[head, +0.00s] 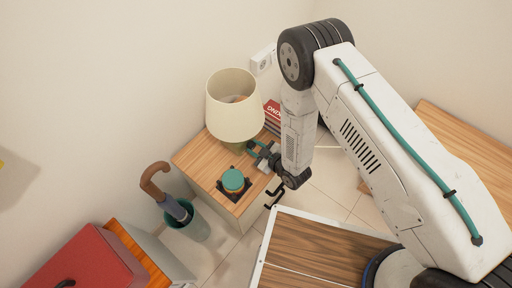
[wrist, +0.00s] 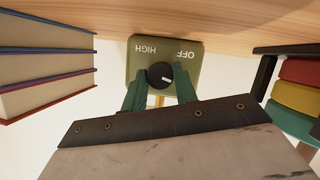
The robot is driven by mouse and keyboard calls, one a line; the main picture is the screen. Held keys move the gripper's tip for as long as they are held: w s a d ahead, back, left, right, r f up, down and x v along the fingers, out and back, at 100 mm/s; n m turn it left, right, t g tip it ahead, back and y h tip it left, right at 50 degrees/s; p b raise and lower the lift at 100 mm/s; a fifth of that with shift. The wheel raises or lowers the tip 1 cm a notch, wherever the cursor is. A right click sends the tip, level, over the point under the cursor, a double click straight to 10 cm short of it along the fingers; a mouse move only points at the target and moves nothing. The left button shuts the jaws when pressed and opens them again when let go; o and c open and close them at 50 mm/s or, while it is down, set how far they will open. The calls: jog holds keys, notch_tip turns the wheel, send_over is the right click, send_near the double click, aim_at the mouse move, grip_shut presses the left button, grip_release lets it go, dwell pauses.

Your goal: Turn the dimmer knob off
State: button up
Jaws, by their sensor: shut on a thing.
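The dimmer is an olive-green box (wrist: 145,58) in the wrist view, at the wooden surface. It carries the words HIGH at left and OFF at right, both upside down. Its round black knob (wrist: 157,70) has a white mark pointing right in the picture, below the OFF word. My gripper (wrist: 160,88) has its two teal fingers shut on the knob, one on each side. In the head view my gripper (head: 256,150) is low over the cabinet top beside the lamp. The knob cannot be made out there.
A cream-shaded lamp (head: 234,112) stands on the wooden cabinet (head: 200,160). Books (head: 273,112) lie behind my gripper and also show in the wrist view (wrist: 45,60). A teal-topped object (head: 233,179) stands in front. An umbrella stand (head: 190,222) is on the floor.

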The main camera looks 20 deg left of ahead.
jog(key=n, duration=0.1)
jog(key=n+t, duration=0.1)
jog(key=shift+s+f+n+t, duration=0.15)
jog(key=shift+s+n+t, duration=0.05)
jog(key=shift+n+t, duration=0.9)
jog(key=shift+n, duration=0.5)
jog(key=shift+h, duration=0.3)
jog(key=o, duration=1)
jog(key=v, duration=0.7)
jog(key=shift+s+d, duration=0.25)
